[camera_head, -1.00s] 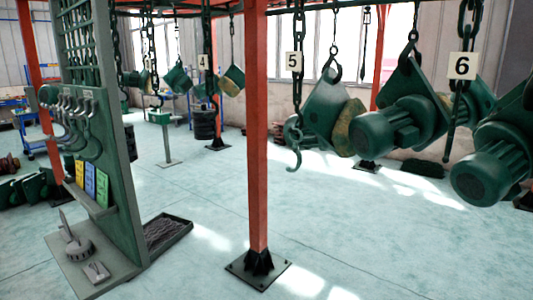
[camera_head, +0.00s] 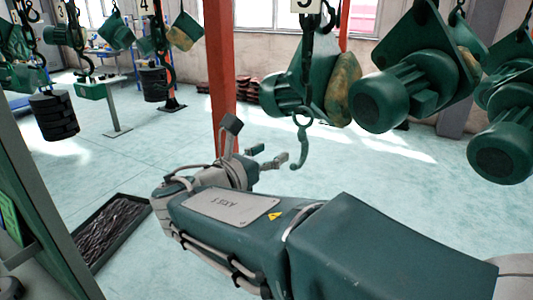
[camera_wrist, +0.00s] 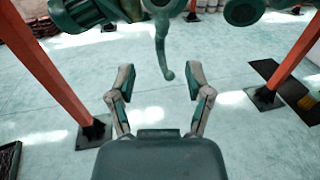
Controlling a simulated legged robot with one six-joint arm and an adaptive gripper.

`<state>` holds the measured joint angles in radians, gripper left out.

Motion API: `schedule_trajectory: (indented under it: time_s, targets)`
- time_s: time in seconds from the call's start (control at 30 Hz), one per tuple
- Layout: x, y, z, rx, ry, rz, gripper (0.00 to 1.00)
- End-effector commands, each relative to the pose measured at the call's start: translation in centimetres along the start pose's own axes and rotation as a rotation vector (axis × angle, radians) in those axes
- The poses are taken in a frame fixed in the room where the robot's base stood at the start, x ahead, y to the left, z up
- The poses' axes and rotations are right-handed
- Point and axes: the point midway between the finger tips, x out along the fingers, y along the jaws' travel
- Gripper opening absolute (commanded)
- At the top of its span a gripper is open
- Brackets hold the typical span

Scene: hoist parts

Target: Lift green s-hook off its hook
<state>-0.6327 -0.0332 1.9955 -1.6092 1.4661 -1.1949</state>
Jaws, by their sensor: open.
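The green s-hook (camera_head: 304,145) hangs below the number 5 hoist in the head view, its curved lower end free. In the wrist view the s-hook (camera_wrist: 161,48) comes down from the top edge, with its tip near the line between my fingers. Its upper end is cut off there, and how it sits on its supporting hook is hard to make out. My gripper (camera_head: 270,156) is open and empty, just left of the s-hook in the head view. In the wrist view my gripper (camera_wrist: 160,76) has its two fingers spread, one on each side of the s-hook's tip.
Green hoist motors (camera_head: 385,103) hang close by on the right. A red post (camera_head: 219,75) stands behind my gripper. A black tray (camera_head: 108,232) lies on the floor at left. A dark weight stack (camera_head: 54,116) hangs at far left. The floor beneath the s-hook is clear.

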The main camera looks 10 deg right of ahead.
Motion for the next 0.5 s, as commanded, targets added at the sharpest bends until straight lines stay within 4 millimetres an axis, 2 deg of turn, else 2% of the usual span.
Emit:
schedule_trajectory:
  time_s: [0.17, 0.5]
  targets:
    - [1.7, 0.1, 0.1, -0.006, -0.006, -0.002, 0.65]
    - [7.2, 0.2, 0.1, -0.005, -0.005, -0.004, 0.65]
